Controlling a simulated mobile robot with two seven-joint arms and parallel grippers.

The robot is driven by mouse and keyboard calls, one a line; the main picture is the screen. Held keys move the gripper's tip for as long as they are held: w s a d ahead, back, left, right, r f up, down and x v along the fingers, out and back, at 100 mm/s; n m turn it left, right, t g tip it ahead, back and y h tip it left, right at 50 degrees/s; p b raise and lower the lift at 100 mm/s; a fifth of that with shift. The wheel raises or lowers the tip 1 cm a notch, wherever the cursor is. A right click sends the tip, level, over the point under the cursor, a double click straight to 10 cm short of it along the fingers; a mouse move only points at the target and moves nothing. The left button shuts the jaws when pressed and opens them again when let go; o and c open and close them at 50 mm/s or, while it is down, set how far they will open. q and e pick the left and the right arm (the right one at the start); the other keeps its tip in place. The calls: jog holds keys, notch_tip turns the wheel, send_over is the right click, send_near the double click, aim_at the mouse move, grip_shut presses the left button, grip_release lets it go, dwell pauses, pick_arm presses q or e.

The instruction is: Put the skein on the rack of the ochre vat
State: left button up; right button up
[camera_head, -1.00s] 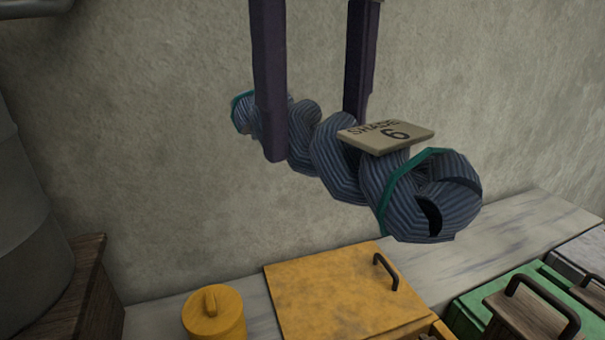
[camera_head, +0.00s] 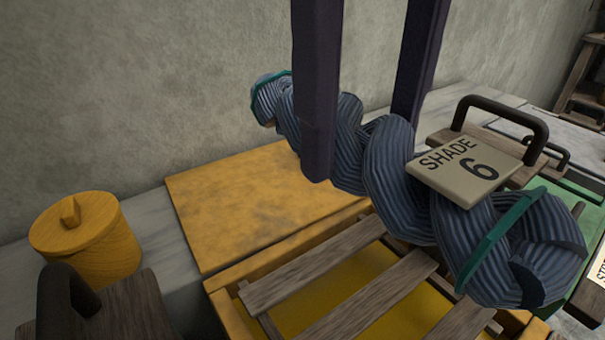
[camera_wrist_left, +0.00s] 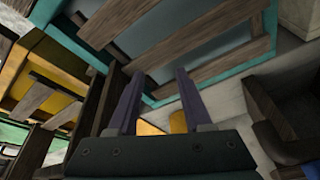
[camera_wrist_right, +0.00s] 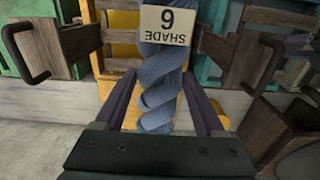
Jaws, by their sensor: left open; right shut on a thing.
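My right gripper (camera_head: 360,150) is shut on the middle of the skein (camera_head: 395,190), a twisted blue-grey yarn roll with green bands near both ends. A tag reading "SHADE 6" (camera_head: 465,165) sits on the skein. The skein hangs level or slightly tilted above the ochre vat (camera_head: 222,303) and its rack of wooden slats (camera_head: 312,266); the gap is hard to judge. The right wrist view shows the skein (camera_wrist_right: 160,90) between the fingers. My left gripper (camera_wrist_left: 160,75) is open and empty in its wrist view, near a teal vat (camera_wrist_left: 262,48); the head view does not show it.
The ochre lid (camera_head: 250,200) lies flat behind the vat. A yellow lidded pot (camera_head: 90,240) stands left. A wooden block with a dark handle (camera_head: 120,310) is at the lower left. A green vat (camera_head: 560,200) and a handled block (camera_head: 505,150) are at the right.

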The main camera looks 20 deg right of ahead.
jog(key=shift+s+a+f+b, duration=0.1)
jog(key=shift+a+f+b, duration=0.1)
jog(key=shift+f, duration=0.45)
jog(key=shift+s+a+f+b, duration=0.1)
jog(key=shift+f+b, duration=0.1)
jog(key=shift+f, duration=0.4)
notch_tip(320, 180, down, 14)
jog(key=shift+f+b, duration=0.1)
jog(key=shift+b, duration=0.3)
jog(key=shift+f+b, duration=0.3)
jog(key=shift+f, duration=2.4)
pick_arm(q)
notch_tip(320, 180, down, 3)
jog(key=shift+f, duration=0.2)
pick_arm(e)
jog(key=shift+f, duration=0.15)
pick_arm(q)
jog(key=shift+d+f, duration=0.1)
jog(key=shift+f, duration=0.05)
pick_arm(e)
jog(key=o, duration=1.5)
